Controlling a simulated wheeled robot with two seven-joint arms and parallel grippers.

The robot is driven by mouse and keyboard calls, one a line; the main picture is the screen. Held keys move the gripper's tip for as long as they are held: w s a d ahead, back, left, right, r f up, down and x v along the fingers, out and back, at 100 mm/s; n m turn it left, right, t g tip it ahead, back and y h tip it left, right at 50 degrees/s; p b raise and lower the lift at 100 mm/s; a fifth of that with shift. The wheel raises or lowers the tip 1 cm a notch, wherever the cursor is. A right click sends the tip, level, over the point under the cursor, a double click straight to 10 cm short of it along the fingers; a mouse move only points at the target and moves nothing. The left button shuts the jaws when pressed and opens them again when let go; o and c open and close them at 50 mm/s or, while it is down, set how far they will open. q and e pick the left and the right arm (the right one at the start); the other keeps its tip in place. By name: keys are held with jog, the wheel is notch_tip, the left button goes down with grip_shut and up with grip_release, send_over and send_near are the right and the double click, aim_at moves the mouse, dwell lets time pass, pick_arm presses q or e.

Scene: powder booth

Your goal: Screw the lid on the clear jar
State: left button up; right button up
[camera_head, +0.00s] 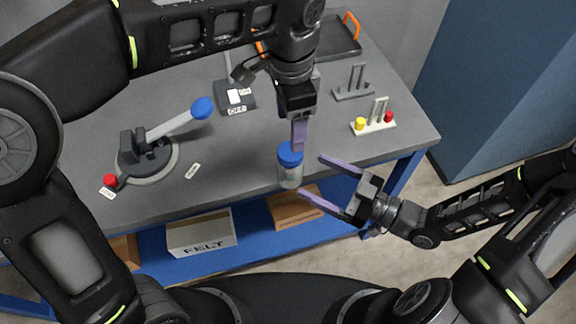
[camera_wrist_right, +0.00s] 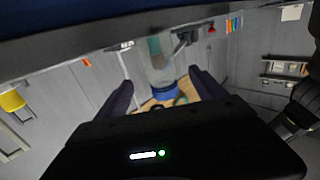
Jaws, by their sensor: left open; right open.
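The clear jar (camera_head: 289,176) stands upright near the front edge of the grey table, with the blue lid (camera_head: 290,153) on its mouth. I cannot tell how tightly the lid sits. My left gripper (camera_head: 299,148) points down just above the lid; its fingers overlap in the head view. My right gripper (camera_head: 312,175) is open and comes in from the right, its two purple fingertips close to the jar's right side. In the right wrist view the jar (camera_wrist_right: 160,66) and lid (camera_wrist_right: 166,88) show between the open fingers; contact cannot be told.
A lever fixture with a blue knob (camera_head: 202,108) stands at left on the table (camera_head: 235,165). Behind are a switch box (camera_head: 235,97) and a tray with orange handles (camera_head: 340,42). Two peg stands (camera_head: 374,126) (camera_head: 353,92) are at right. A FELT box (camera_head: 201,236) sits below.

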aim_at(301, 170)
jog(key=shift+x, duration=3.85)
grip_shut()
